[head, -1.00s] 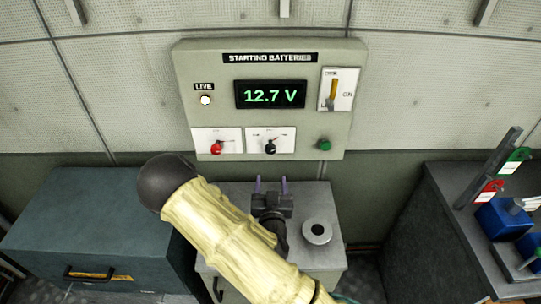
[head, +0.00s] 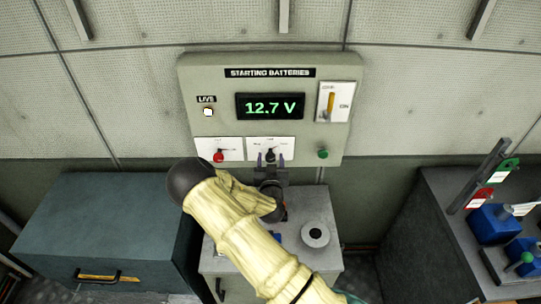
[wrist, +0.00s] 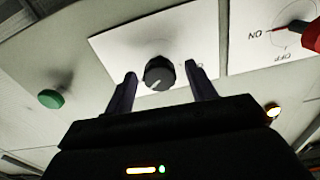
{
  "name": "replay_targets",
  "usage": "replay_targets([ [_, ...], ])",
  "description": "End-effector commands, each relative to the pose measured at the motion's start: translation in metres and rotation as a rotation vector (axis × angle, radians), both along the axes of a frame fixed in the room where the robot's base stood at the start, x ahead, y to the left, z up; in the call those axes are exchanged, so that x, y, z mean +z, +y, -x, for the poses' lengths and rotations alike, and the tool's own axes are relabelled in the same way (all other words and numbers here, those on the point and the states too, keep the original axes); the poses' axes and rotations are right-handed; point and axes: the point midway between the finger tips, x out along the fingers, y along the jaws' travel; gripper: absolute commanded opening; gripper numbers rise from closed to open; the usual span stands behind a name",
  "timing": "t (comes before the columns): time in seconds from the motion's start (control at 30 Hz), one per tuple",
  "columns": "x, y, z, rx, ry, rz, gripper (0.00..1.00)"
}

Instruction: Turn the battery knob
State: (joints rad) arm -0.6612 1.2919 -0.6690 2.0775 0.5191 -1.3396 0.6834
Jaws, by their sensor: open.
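The STARTING BATTERIES panel (head: 218,95) is on the wall, with a green 12.7 V display (head: 270,106). A black round knob (head: 270,155) sits on a white plate at its lower middle. It also shows in the wrist view (wrist: 159,76), with a pale pointer mark. A red knob (head: 219,156) on an ON/OFF plate is to its left in the head view. My gripper (head: 271,161) is open just below and in front of the black knob. In the wrist view its fingertips (wrist: 160,70) flank the knob with gaps; I cannot tell whether they reach around it.
A green button (head: 323,154) is right of the black knob, and a switch lever (head: 331,103) is above it. A grey cabinet (head: 325,262) with a round ring (head: 315,235) stands below. A blue-green chest (head: 90,220) is at left; a bench (head: 425,205) is at right.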

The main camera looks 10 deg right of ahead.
Motion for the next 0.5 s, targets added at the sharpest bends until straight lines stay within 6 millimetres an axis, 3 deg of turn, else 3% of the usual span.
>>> replay_targets([
  [0.37,0.0000,-0.0013,-0.0070,0.001,-0.001,0.000,0.56],
  [0.5,0.0000,-0.0013,-0.0068,0.001,0.000,0.000,0.30],
])
